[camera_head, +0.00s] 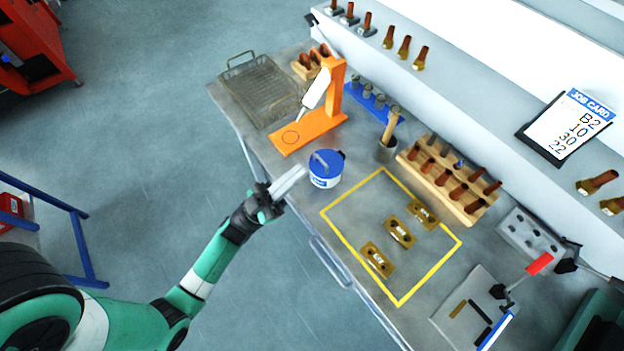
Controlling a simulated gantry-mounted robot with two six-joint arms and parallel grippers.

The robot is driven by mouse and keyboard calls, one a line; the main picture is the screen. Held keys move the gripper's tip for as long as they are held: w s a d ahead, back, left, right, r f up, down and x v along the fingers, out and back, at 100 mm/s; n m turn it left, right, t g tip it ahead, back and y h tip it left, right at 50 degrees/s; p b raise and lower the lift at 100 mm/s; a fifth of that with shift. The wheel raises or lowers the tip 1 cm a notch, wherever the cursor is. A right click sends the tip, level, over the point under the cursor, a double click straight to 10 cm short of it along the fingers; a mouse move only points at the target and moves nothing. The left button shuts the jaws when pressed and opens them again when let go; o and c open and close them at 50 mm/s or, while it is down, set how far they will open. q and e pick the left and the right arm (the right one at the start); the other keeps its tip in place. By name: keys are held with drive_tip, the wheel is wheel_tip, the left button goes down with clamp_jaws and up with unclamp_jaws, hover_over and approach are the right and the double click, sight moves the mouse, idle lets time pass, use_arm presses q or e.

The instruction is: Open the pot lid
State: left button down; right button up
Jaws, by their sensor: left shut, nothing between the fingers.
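I cannot tell whether the fingertips touch the pot. My right gripper is not in view.
An orange stand (320,125) and a wire mesh basket (240,93) are behind the pot. A metal cup (386,151) with a wooden-handled tool stands to its right. A yellow-outlined area (402,300) holds brass blocks. A wooden rack (465,213) lies beyond it.

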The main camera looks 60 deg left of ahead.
use_arm(q)
drive_tip(key=s+a+f+n+g+y+b, duration=0.1)
drive_tip(key=s+f+n+y+b, duration=0.25)
drive_tip(key=f, duration=0.55)
drive_tip(key=s+a+f+n+g+y+b, duration=0.15)
drive_tip(key=f+y+b, duration=0.25)
drive_tip(key=f, duration=0.6)
approach(327, 159)
drive_tip(key=shift+t, duration=0.45)
drive_tip(key=w+r, duration=0.1)
drive_tip(key=r, duration=0.1)
drive_tip(key=w+r, duration=0.1)
drive_tip(key=r, duration=0.1)
drive_tip(key=w+d+r, duration=0.1)
drive_tip(key=r, duration=0.1)
drive_tip(key=shift+d+r+b, duration=0.1)
drive_tip(key=shift+r+b, duration=0.05)
drive_tip(key=shift+b, duration=0.15)
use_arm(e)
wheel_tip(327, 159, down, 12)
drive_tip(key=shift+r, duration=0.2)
